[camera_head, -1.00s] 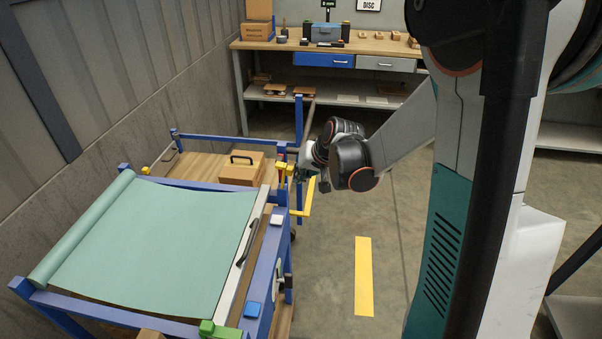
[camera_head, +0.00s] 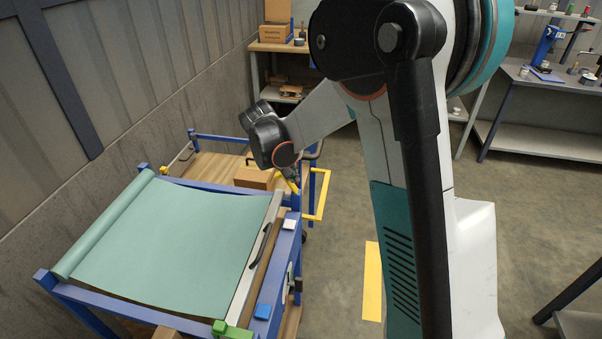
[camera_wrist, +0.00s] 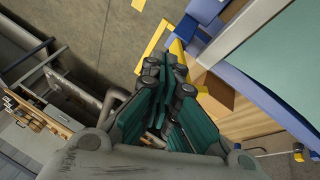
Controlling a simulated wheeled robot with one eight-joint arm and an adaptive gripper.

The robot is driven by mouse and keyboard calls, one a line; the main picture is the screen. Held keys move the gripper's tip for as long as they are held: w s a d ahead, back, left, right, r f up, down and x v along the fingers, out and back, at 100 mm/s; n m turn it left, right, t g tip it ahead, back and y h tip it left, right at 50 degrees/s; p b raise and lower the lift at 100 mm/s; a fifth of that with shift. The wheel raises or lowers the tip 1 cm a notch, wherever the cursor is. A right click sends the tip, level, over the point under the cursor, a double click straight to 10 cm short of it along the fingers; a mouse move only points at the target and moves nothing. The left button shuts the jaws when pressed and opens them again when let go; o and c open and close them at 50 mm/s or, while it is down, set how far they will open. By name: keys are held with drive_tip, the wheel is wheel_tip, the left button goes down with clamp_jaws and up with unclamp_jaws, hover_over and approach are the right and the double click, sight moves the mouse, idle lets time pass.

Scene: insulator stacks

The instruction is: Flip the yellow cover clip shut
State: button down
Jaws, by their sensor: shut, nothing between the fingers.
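A teal cover sheet (camera_head: 165,240) lies over the blue-framed cart, with a roll along its left edge. Yellow parts show at the cart's far right corner, beside my gripper (camera_head: 293,183); the yellow clip (camera_head: 284,185) there is partly hidden by my wrist, and I cannot tell its angle. In the wrist view my gripper (camera_wrist: 166,66) is shut and empty. Its fingertips are close to a yellow piece (camera_wrist: 178,50) by the blue frame; I cannot tell whether they touch.
A yellow bar loop (camera_head: 320,195) sticks out right of the cart. A cardboard box (camera_head: 254,178) stands on the cart's far deck. A green clip (camera_head: 232,330) and a blue block (camera_head: 263,311) sit near the front right corner.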

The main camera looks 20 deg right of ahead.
drive_tip(key=w+a, duration=0.1)
drive_tip(key=w+a+f+g+h, duration=0.1)
drive_tip(key=a, duration=0.1)
drive_tip(key=shift+n+h, duration=0.3)
drive_tip(key=shift+w+a+f+b, duration=0.55)
drive_tip(key=shift+w+a+f, duration=0.15)
drive_tip(key=shift+a+f, duration=0.3)
drive_tip(key=shift+w+a+f+b, duration=0.15)
drive_tip(key=shift+w+a+f, duration=0.1)
drive_tip(key=shift+a+f, duration=0.15)
drive_tip(key=shift+w+a+f+b, duration=0.2)
drive_tip(key=shift+a+f, duration=0.1)
drive_tip(key=shift+f, duration=0.2)
drive_tip(key=v, duration=1.2)
